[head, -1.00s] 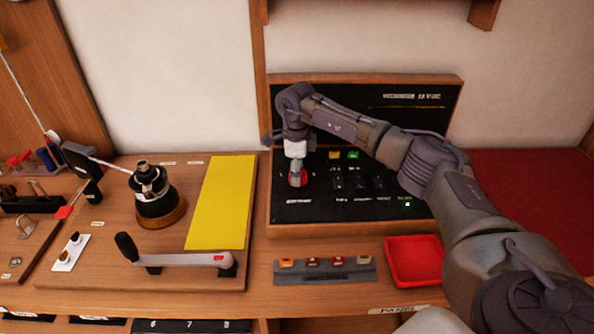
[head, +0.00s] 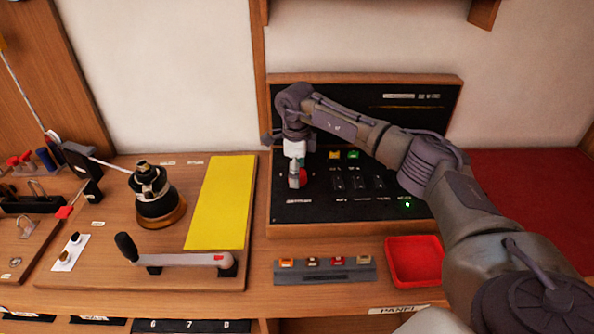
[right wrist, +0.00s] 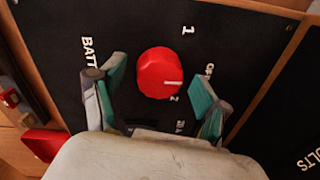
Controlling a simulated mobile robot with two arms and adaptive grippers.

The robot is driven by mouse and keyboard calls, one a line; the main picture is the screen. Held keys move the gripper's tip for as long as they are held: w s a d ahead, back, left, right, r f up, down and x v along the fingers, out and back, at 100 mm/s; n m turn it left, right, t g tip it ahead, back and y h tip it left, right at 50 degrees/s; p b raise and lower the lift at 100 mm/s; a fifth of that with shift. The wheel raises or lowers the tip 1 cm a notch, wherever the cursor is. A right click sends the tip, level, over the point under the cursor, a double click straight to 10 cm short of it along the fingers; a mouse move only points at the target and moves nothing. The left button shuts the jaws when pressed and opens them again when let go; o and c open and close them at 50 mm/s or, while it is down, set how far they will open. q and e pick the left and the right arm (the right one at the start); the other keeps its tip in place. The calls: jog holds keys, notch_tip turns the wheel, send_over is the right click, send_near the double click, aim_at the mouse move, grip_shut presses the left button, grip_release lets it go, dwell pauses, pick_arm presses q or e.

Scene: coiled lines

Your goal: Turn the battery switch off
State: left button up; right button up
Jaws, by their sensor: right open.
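The battery switch is a round red knob (right wrist: 158,73) on the black panel, and it also shows in the head view (head: 303,175), partly hidden by my gripper. A white line on the knob points to the right in the right wrist view. Around it are the marks "1", "2", a partly hidden "BATT" and a small label too blurred to read surely. My right gripper (right wrist: 158,98) is open, with one teal-padded finger on each side of the knob and gaps between pads and knob. It also shows in the head view (head: 295,174). My left gripper is not in view.
The panel (head: 285,212) has several black switches and a lit green lamp (head: 407,204) to the right of the knob. A red tray (head: 414,262) and a strip of fuses (head: 325,271) lie in front. A winch (head: 155,197) and crank handle (head: 180,259) are at left.

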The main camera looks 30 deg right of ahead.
jog(key=shift+r, duration=0.1)
notch_tip(320, 180, up, 12)
jog(key=shift+s+a, duration=0.25)
jog(key=shift+f, duration=0.2)
dwell(0.5)
